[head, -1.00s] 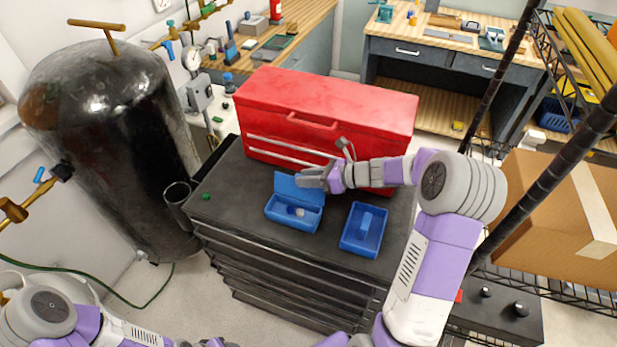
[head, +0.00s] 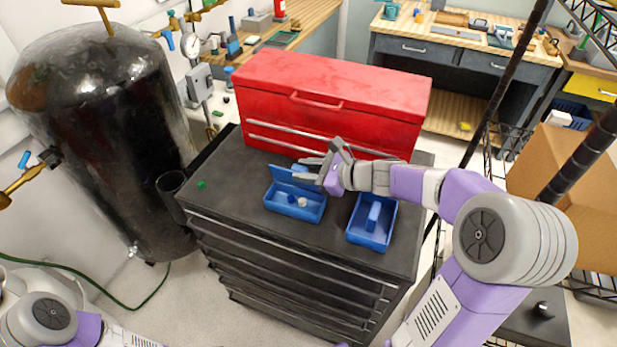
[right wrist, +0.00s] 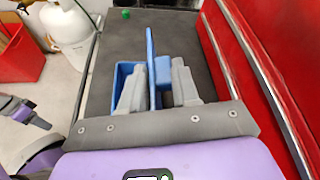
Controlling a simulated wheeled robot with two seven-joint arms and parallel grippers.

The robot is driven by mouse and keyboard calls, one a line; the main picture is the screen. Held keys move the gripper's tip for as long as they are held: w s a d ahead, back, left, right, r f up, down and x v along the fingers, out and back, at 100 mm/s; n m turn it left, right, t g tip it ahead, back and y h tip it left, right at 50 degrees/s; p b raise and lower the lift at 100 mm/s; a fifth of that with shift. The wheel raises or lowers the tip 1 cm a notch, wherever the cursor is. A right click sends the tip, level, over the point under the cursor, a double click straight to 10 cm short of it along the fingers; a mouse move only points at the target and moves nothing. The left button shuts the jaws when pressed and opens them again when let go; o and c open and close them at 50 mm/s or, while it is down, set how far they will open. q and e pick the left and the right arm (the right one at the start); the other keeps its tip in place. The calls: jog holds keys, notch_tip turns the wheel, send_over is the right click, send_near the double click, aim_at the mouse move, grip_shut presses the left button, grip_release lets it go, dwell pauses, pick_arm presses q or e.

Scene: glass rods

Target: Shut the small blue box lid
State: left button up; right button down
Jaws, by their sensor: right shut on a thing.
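The small blue box (head: 296,207) sits on the black cabinet top, with a small white thing and a blue thing inside. Its lid (head: 285,180) stands raised along the back edge, not shut. My right gripper (head: 312,174) is at the lid's right end, shut on the lid. In the right wrist view the lid (right wrist: 151,60) shows edge-on between the two fingers of the gripper (right wrist: 157,88), with the box (right wrist: 122,72) on its left. More blue shows on the lid's right side; I cannot tell what it is.
A second blue box (head: 362,237), open with a blue thing inside, stands to the right. A red toolbox (head: 330,95) stands close behind my gripper. A small green thing (head: 201,184) lies at the left.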

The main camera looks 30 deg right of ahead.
pick_arm(q)
jog(key=shift+f+b, duration=0.95)
jog(key=shift+f, duration=0.4)
pick_arm(e)
jog(key=shift+s+a+f+n+t, duration=0.1)
jog(key=shift+s+a+n+t, duration=0.2)
jog(key=shift+n, duration=0.1)
jog(key=c, duration=1)
grip_release()
pick_arm(q)
notch_tip(320, 180, up, 2)
jog(key=shift+r+p, duration=0.1)
jog(key=shift+p, duration=0.95)
pick_arm(e)
jog(key=v, duration=0.7)
jog(key=shift+s+r, duration=0.2)
jog(key=shift+s, duration=0.05)
